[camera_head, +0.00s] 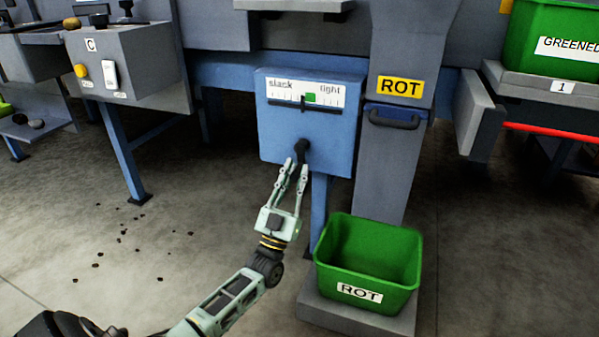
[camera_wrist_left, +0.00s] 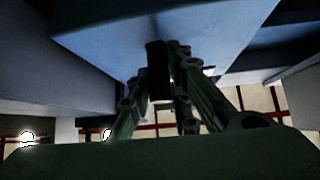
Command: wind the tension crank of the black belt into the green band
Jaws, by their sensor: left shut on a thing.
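The blue tension box (camera_head: 275,135) carries a white scale (camera_head: 285,93) reading "slack" at left and "tight" at right. The green band (camera_head: 311,98) is right of the scale's middle. A thin dark pointer (camera_head: 303,103) stands at or just left of the band's left edge; the exact gap is too small to tell. The black crank (camera_head: 301,148) sits low on the box front. My left gripper (camera_head: 298,164) reaches up from below and is shut on the crank's handle. In the left wrist view the black handle (camera_wrist_left: 157,70) is between the fingers. My right gripper is out of view.
A green ROT crate (camera_head: 368,250) stands on a grey plinth right of my left gripper. A grey chute with a ROT label (camera_head: 400,87) and dark handle (camera_head: 394,120) is beside the box. A grey control box (camera_head: 125,65) is at left. The floor at left is open, with small dark crumbs.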

